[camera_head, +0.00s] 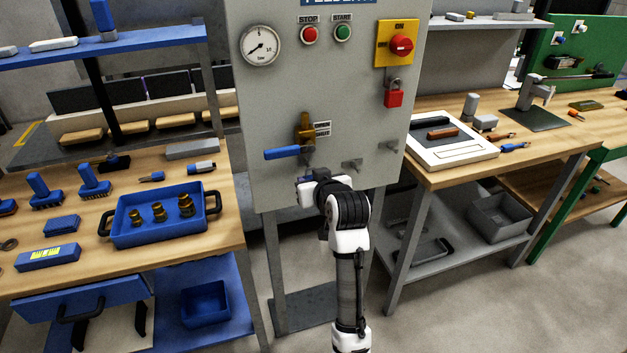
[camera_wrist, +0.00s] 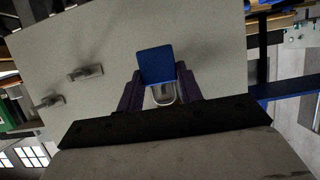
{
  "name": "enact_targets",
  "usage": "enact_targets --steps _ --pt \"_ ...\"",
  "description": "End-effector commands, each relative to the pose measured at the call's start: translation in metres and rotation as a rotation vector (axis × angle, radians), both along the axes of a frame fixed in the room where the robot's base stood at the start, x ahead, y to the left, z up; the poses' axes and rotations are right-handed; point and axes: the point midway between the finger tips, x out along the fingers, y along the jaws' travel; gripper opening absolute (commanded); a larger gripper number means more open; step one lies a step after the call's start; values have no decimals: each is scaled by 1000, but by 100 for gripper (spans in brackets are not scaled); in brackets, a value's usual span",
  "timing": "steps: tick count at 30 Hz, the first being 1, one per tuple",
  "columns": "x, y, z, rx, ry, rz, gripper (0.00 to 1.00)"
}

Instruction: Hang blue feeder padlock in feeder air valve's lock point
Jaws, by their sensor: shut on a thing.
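The blue padlock (camera_wrist: 155,65) is held between the dark fingers of my gripper (camera_wrist: 160,88) in the wrist view. Its pale metal shackle (camera_wrist: 162,96) shows between the fingers. In the head view my gripper (camera_head: 312,180) is in front of the grey panel, just below the feeder air valve (camera_head: 305,130). The valve has a brass body and a blue lever (camera_head: 288,152) pointing left. My wrist hides the padlock in the head view. The lock point is not clearly visible, and I cannot tell whether the shackle touches it.
Metal hooks (camera_head: 352,165) stick out of the panel (camera_head: 270,95) to the right. A red padlock (camera_head: 393,95) hangs below the red switch (camera_head: 401,45). A left bench holds a blue tray (camera_head: 160,238); a right bench holds a white tray (camera_head: 450,155).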

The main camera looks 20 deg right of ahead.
Motion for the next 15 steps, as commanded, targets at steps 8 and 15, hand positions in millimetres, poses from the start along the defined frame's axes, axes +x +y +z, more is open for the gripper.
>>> enact_targets --steps 8,15 --pt "7 -1 1 0 -1 -1 12" --pt "15 0 1 0 -1 0 12"
